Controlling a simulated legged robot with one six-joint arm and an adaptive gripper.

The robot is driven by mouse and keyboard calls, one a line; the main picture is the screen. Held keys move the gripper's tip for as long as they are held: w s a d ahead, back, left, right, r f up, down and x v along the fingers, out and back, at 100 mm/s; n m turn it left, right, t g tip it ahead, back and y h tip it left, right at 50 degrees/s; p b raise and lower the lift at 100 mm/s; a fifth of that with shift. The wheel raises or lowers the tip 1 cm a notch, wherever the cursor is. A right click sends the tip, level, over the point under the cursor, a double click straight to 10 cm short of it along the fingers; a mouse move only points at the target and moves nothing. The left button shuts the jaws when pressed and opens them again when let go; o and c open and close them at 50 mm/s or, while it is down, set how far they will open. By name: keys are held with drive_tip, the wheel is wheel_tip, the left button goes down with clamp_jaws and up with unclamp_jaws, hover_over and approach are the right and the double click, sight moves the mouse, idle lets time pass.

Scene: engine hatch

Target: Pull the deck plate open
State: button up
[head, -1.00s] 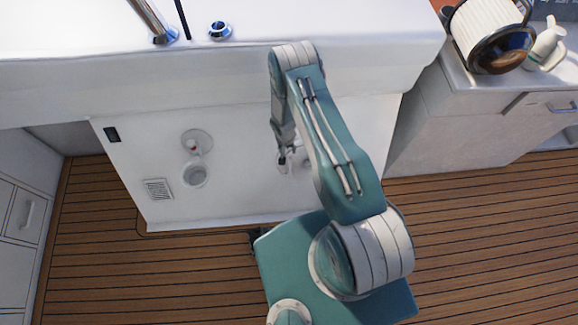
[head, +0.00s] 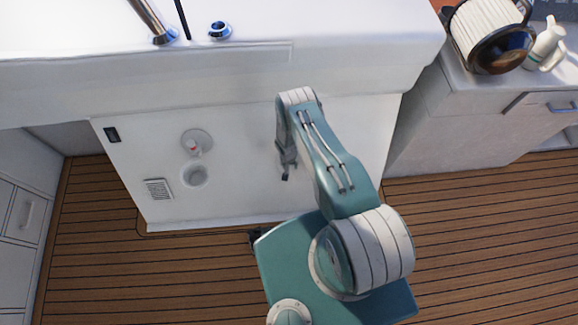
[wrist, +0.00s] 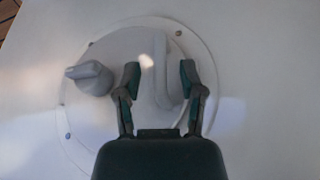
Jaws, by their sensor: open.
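The deck plate (wrist: 108,52) is a round, pale disc with small screws around its rim, set in a white panel in the wrist view. A raised upright handle (wrist: 160,68) stands on it, and a grey knob (wrist: 88,77) sits at its left. My gripper (wrist: 160,76) is open, with one dark finger on each side of the handle; whether either finger touches it I cannot tell. In the head view my gripper (head: 285,172) is in front of the white panel (head: 240,135), and the deck plate is hidden behind my arm.
A white counter (head: 350,45) overhangs the panel. The plank floor (head: 480,240) is clear at right.

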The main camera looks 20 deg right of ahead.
drive_tip(key=shift+f, duration=0.25)
clamp_jaws()
drive_tip(key=shift+s, duration=0.1)
